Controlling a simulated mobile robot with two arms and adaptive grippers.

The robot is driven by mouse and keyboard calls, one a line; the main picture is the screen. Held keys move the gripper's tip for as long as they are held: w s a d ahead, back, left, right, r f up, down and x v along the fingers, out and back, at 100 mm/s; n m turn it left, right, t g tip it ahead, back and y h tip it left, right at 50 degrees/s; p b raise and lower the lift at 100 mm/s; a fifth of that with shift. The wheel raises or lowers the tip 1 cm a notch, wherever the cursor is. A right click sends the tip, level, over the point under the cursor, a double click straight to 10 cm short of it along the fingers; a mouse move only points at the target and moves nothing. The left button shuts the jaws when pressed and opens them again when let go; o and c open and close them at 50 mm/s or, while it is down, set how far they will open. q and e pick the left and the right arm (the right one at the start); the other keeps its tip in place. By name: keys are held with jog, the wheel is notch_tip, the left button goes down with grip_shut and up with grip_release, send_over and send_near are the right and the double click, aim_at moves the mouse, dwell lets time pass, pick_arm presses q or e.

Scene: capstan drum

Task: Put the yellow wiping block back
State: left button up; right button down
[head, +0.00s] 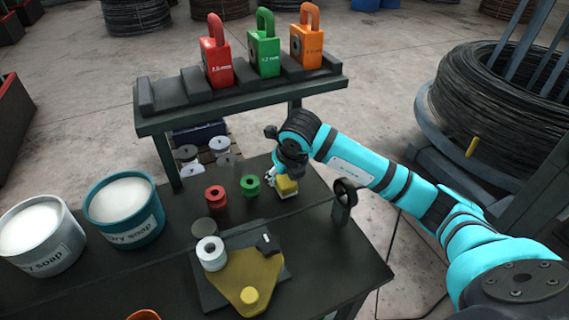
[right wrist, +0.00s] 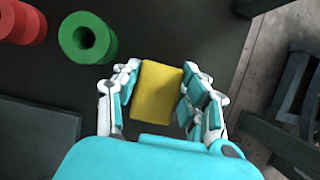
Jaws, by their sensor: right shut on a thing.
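The yellow wiping block (right wrist: 157,92) is between the fingers of my right gripper (right wrist: 160,95) in the right wrist view. The fingers touch or nearly touch its two sides, and the gripper is shut on it. In the head view the right gripper (head: 287,190) is over the dark table, right of a green spool, with the yellow block (head: 287,186) partly hidden by the fingers. I cannot tell whether the block touches the table. My left gripper is not in view.
A green spool (head: 250,186) and a red spool (head: 215,197) stand left of the gripper. A small black wheel on a post (head: 343,198) stands to its right. Soap tubs (head: 124,208) are at left. Behind is a raised shelf (head: 160,122) with red, green and orange padlock-shaped blocks.

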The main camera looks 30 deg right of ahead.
jog(key=w+d, duration=0.1)
jog(key=w+d+p, duration=0.1)
jog(key=w, duration=0.1)
jog(key=shift+w+d+r, duration=0.15)
jog(key=shift+w+r, duration=0.05)
jog(key=shift+w, duration=0.05)
jog(key=shift+f+p, duration=0.5)
jog(key=shift+f, duration=0.25)
jog(key=shift+s, duration=0.1)
jog(key=shift+f, duration=0.1)
jog(key=c, duration=1.2)
grip_release()
jog(key=shift+f, duration=0.1)
jog(key=o, duration=0.5)
